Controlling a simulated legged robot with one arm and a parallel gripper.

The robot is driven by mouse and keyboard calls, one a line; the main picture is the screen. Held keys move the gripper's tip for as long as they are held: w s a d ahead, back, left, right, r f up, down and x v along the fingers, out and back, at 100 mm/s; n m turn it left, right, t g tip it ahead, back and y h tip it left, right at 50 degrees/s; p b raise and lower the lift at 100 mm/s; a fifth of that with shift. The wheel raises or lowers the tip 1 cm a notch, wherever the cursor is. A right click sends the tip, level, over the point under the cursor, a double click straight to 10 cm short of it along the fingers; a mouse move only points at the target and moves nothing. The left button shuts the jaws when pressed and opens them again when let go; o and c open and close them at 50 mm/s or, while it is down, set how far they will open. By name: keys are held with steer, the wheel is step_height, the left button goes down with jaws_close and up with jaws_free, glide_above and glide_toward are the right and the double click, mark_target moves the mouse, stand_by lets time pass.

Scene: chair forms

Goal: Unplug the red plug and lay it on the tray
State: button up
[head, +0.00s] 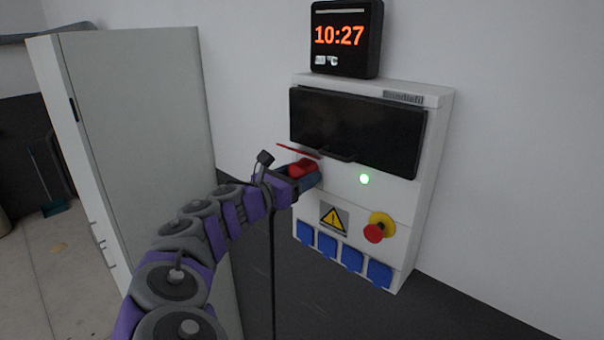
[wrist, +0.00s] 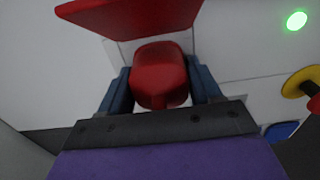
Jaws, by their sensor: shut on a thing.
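The red plug (head: 302,168) is between the fingers of my gripper (head: 305,178), at the left side of the white electrical box (head: 437,150). In the wrist view the plug (wrist: 158,75) sits between the two blue fingers (wrist: 160,92), which close on its sides. A raised red lid (wrist: 125,15) is just above it. The plug's far end is hidden, so I cannot tell if it is in its socket. A black cable (head: 273,265) hangs down below my gripper. No tray is visible in either view.
Blue socket covers (head: 352,258) line the box's lower edge. A red emergency button on a yellow base (head: 380,226) and a lit green lamp (head: 364,179) are on its front. A clock (head: 346,38) stands on top. A pale cabinet (head: 140,130) stands to the left.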

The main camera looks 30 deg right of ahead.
steer(key=shift+a+f, duration=0.1)
steer(key=shift+f, duration=0.05)
steer(key=shift+s+a, duration=0.1)
